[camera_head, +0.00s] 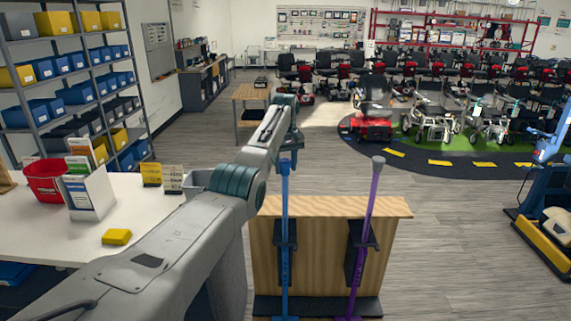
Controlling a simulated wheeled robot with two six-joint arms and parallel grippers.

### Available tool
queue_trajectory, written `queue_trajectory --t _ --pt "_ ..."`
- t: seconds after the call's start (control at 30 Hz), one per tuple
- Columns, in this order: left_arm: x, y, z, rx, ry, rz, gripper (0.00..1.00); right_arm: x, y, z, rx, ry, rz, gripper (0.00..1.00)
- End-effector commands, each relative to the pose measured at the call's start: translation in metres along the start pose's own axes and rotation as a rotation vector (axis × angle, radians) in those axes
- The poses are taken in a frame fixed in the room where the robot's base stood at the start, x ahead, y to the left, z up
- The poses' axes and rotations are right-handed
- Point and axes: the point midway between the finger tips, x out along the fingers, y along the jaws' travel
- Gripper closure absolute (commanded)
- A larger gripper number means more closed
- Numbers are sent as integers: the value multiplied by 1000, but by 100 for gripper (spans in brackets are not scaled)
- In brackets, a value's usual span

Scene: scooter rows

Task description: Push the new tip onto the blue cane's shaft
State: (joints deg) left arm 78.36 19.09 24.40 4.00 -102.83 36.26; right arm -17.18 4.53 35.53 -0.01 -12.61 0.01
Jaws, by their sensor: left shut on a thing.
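The blue cane (285,215) stands upright in a dark holder on the front of a wooden stand. Its upper end shows just below the wrist of my left arm. My left gripper (288,151) is at that upper end, mostly hidden by its own wrist. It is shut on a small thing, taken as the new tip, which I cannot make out. Whether the tip touches the shaft cannot be told. My right gripper is not in view.
A purple cane (368,215) leans slightly in a second holder on the wooden stand (333,208), right of the blue one.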

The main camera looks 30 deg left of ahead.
Motion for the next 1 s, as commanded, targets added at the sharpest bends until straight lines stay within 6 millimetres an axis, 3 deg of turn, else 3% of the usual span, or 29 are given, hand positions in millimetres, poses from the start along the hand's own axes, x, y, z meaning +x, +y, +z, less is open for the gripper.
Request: queue_trajectory --t 0.83,0.87,0.97,1.0 --pt "8 0 0 0 0 0 82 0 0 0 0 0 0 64" --pt "7 0 0 0 0 1 54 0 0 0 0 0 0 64" --pt "8 0 0 0 0 0 35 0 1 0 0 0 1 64" --pt "8 0 0 0 0 0 35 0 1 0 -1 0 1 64"
